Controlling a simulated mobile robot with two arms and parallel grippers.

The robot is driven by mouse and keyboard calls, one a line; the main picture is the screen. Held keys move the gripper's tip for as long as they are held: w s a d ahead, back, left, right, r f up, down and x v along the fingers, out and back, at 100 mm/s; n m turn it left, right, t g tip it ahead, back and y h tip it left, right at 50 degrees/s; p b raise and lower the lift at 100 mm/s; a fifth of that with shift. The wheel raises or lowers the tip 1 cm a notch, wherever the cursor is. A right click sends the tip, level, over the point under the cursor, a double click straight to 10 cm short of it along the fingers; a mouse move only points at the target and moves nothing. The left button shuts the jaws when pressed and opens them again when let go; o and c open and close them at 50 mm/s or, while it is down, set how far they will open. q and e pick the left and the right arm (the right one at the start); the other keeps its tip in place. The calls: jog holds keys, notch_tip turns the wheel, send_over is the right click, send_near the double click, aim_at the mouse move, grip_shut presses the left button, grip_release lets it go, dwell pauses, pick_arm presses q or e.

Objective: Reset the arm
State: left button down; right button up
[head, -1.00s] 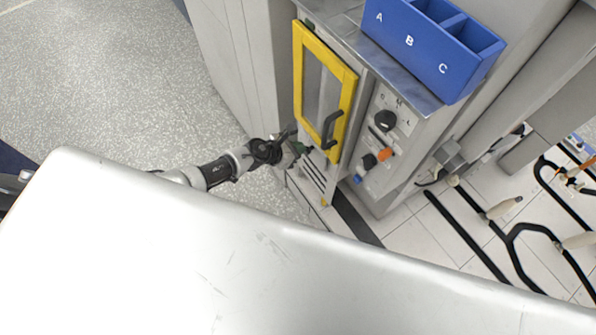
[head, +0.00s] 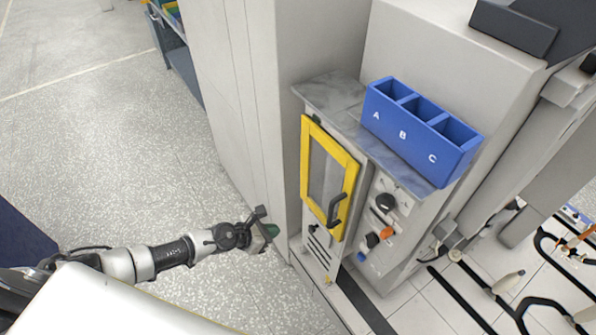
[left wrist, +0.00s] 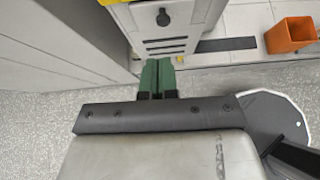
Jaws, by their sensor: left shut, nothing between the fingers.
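My left gripper (head: 268,229) is in front of and to the left of the machine's lower panel in the head view, apart from it. In the left wrist view its two green fingers (left wrist: 157,77) are together with nothing between them. The yellow-framed door (head: 330,178) of the machine is closed, with a dark handle (head: 337,209) on its right side. My left arm reaches in from the lower left. My right gripper is not in view.
A blue tray with bins A, B and C (head: 420,130) stands on the machine's metal top (head: 335,97). Knobs and coloured switches sit right of the door. An orange bin (left wrist: 291,35) shows in the left wrist view. Open speckled floor (head: 130,150) lies to the left.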

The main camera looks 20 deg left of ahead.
pick_arm(q)
jog(key=s+a+f+n+g+y+b, duration=0.1)
jog(key=s+a+f+n+y, duration=0.2)
jog(key=s+f+n, duration=0.65)
jog(key=s+a+f+n+y+b, duration=0.1)
jog(key=s+a+f+n+y, duration=0.2)
jog(key=f+n, duration=1.05)
jog(key=s+d+f+n+g, duration=0.1)
jog(key=s+f+n+g, duration=0.1)
jog(key=s+n, duration=0.4)
jog(key=s+d+f+n+g+b, duration=0.1)
jog(key=s+n, duration=0.5)
jog(key=s, duration=0.6)
jog(key=s+d+f+n+g+y, duration=0.1)
jog(key=s+d+f+n+g, duration=0.1)
jog(key=s+n, duration=0.4)
jog(key=s+f+g, duration=0.1)
jog(key=s+f, duration=0.1)
jog(key=s, duration=0.1)
jog(key=shift+d+f+n+g, duration=0.25)
jog(key=shift+f+n+g, duration=0.05)
jog(key=shift+g, duration=0.1)
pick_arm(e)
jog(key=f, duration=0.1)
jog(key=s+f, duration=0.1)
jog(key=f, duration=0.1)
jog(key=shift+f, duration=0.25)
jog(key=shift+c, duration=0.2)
